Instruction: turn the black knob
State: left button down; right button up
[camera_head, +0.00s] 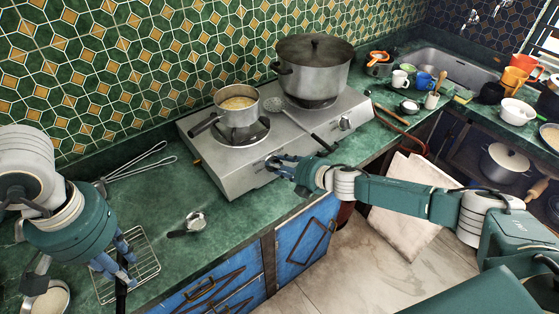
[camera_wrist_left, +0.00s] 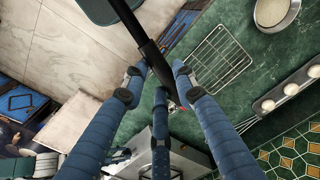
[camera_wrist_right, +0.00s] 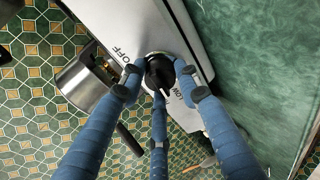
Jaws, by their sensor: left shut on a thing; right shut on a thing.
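The gas hotplate (camera_head: 218,172) stands on the green counter. Its black knob (camera_wrist_right: 160,72) is on the front panel, between the OFF and LOW marks in the right wrist view; a white line shows on it. My right gripper (camera_head: 280,166) is at the left end of the front panel, with its blue fingers closed around this knob. They also show in the right wrist view (camera_wrist_right: 158,76). My left gripper (camera_head: 122,264) is shut on a long black handle (camera_wrist_left: 131,25) above the counter's front left edge. What the handle belongs to is unclear.
A small pot (camera_head: 238,112) is on the left burner and a large lidded pot (camera_head: 315,75) on the right one. A wire rack (camera_head: 140,282) is under my left gripper. The sink side holds cups and bowls.

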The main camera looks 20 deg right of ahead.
pick_arm(q)
notch_tip(320, 180, up, 2)
jog(key=shift+p, duration=0.75)
pick_arm(e)
jog(key=n, duration=0.2)
jog(key=shift+a+r+n, duration=0.15)
jog(key=shift+a+n, duration=0.15)
jog(key=shift+n, duration=0.1)
pick_arm(q)
jog(key=shift+r, duration=0.15)
pick_arm(e)
jog(key=shift+s+n+g, duration=0.1)
jog(key=shift+n+g, duration=0.2)
jog(key=shift+g, duration=0.1)
jog(key=shift+s+f, duration=0.1)
jog(key=shift+f, duration=0.2)
jog(key=o, duration=1.1)
pick_arm(q)
jog(key=shift+a, duration=0.1)
pick_arm(e)
jog(key=shift+r, duration=0.1)
